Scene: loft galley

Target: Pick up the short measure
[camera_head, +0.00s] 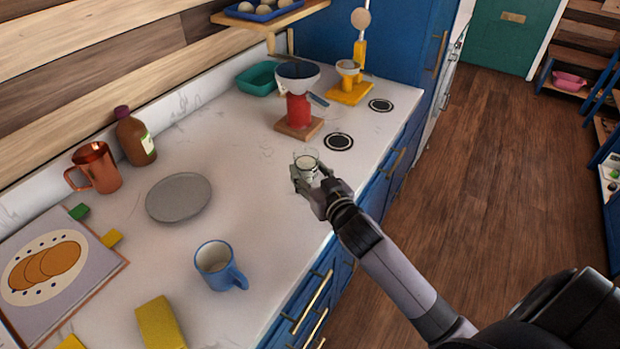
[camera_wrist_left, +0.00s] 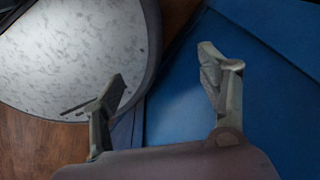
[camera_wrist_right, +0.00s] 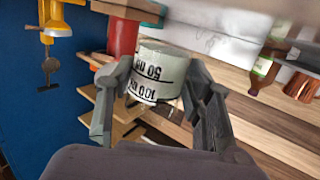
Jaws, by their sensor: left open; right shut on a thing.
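The short measure (camera_head: 307,160) is a small clear cup near the counter's front edge. In the right wrist view the measure (camera_wrist_right: 158,72) shows black markings, with 50 and 100 readable upside down. My right gripper (camera_head: 309,181) is shut on it, one finger on each side; the right wrist view shows the fingers (camera_wrist_right: 160,105) against its walls. I cannot tell whether its base touches the counter. My left gripper (camera_wrist_left: 165,85) is open and empty in the left wrist view, in front of a blue surface; it is not in the head view.
A red stand with a white bowl (camera_head: 297,78) and a yellow stand (camera_head: 350,90) are behind the measure. A blue mug (camera_head: 213,258), grey plate (camera_head: 178,210), copper jug (camera_head: 97,168) and brown bottle (camera_head: 133,140) stand left. The counter (camera_head: 250,190) between is clear.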

